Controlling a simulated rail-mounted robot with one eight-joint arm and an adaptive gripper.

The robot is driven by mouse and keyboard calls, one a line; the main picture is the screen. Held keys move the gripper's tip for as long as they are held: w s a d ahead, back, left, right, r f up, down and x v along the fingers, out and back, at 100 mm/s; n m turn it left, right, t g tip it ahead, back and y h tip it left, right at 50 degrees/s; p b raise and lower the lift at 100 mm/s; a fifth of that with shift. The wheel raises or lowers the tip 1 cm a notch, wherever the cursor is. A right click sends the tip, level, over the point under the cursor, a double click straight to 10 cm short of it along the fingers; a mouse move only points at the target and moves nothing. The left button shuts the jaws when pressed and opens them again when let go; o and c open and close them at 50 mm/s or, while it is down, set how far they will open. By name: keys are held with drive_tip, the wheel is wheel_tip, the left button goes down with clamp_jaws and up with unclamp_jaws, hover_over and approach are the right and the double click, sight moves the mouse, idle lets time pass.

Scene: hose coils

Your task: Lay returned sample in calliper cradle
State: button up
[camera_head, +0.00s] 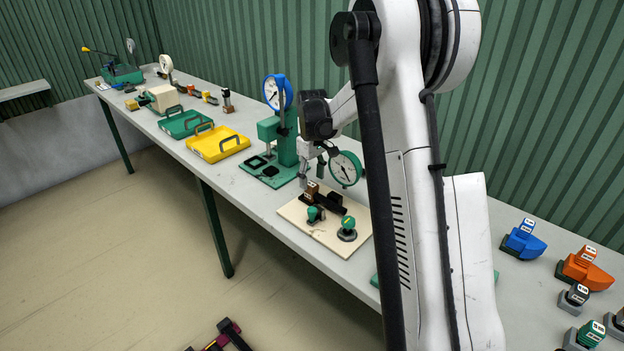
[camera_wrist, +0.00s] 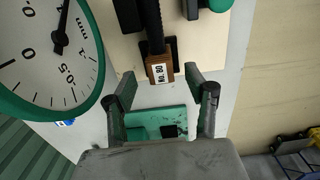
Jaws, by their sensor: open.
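A brown block with a white label (camera_head: 311,191), which reads like "No. 80" in the wrist view (camera_wrist: 159,70), sits at the end of a black bar (camera_wrist: 153,24) on a cream board (camera_head: 292,209). Which of these parts is the sample and which is the cradle I cannot tell. A green-rimmed dial (camera_head: 345,168) stands over the board and fills the upper left of the wrist view (camera_wrist: 45,50). My gripper (camera_head: 312,175) points down just above the brown block. In the wrist view its two fingers (camera_wrist: 160,82) are apart, with the block showing between and just beyond their tips.
Two green-topped knobs (camera_head: 347,229) stand on the board's front part. A green stand with a blue dial (camera_head: 278,92) is left of the board. Yellow (camera_head: 218,146) and green trays lie farther left. Blue (camera_head: 523,240) and orange labelled pieces stand at the right.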

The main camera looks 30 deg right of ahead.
drive_tip(key=shift+r+p, duration=0.8)
drive_tip(key=shift+r, duration=1.25)
wheel_tip(320, 180, up, 12)
drive_tip(key=s+a+r+t+b, duration=0.1)
drive_tip(key=s+a+r+t, duration=0.1)
drive_tip(key=s+a+r, duration=0.4)
drive_tip(key=s+a+f+m+t+b, duration=0.1)
drive_tip(key=s+a+f, duration=0.2)
drive_tip(key=s, duration=0.6)
drive_tip(key=s+a+f+m+t, duration=0.1)
drive_tip(key=s+a+f+t, duration=0.1)
drive_tip(key=s+a, duration=0.4)
drive_tip(key=s+a+f+m+t+b, duration=0.1)
drive_tip(key=s+a+f, duration=0.3)
drive_tip(key=s, duration=0.8)
drive_tip(key=shift+a+f+m+t+b, duration=0.15)
drive_tip(key=shift+a+m+t+b, duration=0.2)
drive_tip(key=shift+a+t, duration=0.25)
